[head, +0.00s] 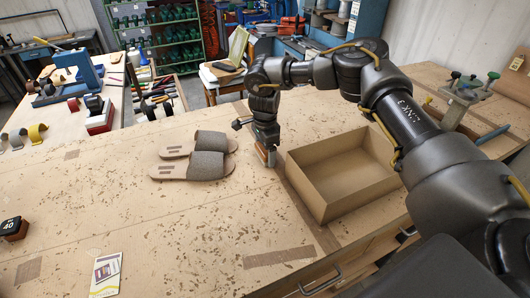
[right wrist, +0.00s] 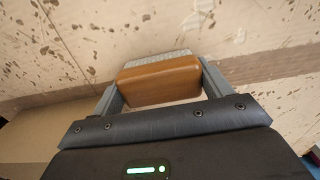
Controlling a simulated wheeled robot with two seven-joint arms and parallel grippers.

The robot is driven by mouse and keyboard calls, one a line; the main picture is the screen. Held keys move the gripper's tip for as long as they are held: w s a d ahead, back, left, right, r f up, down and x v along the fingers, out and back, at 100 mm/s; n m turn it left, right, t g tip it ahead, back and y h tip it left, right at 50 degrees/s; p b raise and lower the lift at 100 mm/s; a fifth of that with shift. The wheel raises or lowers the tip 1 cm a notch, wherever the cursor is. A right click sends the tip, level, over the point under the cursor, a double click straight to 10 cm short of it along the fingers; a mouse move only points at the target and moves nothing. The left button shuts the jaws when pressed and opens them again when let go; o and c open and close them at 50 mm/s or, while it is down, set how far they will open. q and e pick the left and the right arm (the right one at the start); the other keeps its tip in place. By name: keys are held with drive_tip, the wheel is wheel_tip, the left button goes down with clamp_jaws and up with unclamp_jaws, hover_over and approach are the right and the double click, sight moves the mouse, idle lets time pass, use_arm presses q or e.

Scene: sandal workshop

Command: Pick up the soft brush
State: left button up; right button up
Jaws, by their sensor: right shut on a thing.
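The soft brush (right wrist: 160,80) has an orange-brown wooden block and a pale bristle strip along its far edge in the right wrist view. My right gripper (right wrist: 158,84) is shut on it, with one finger on each end of the wooden block. In the head view the right gripper (head: 266,152) points down at the bench, between the sandals and the open cardboard box. A small part of the brush (head: 263,155) shows there at the fingertips. I cannot tell whether the brush touches the bench. My left gripper is not in view.
A pair of grey-strapped sandals (head: 207,165) lies left of the right gripper. The open, empty-looking cardboard box (head: 325,213) stands close to its right. A printed card (head: 105,275) and a dark block marked 40 (head: 13,229) lie at the left front. The front middle of the bench is clear.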

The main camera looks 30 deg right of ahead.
drive_tip(key=shift+r, duration=0.25)
wheel_tip(320, 180, up, 3)
drive_tip(key=shift+s+a+f+b, duration=0.15)
drive_tip(key=shift+f+b, duration=0.05)
drive_tip(key=shift+b, duration=0.8)
drive_tip(key=s+a+r+b, duration=0.3)
drive_tip(key=s+a+r, duration=0.2)
drive_tip(key=s+r, duration=0.4)
drive_tip(key=s, duration=0.3)
drive_tip(key=shift+s+a+r+b, duration=0.15)
drive_tip(key=shift+s+r+b, duration=0.1)
drive_tip(key=shift+s+b, duration=0.1)
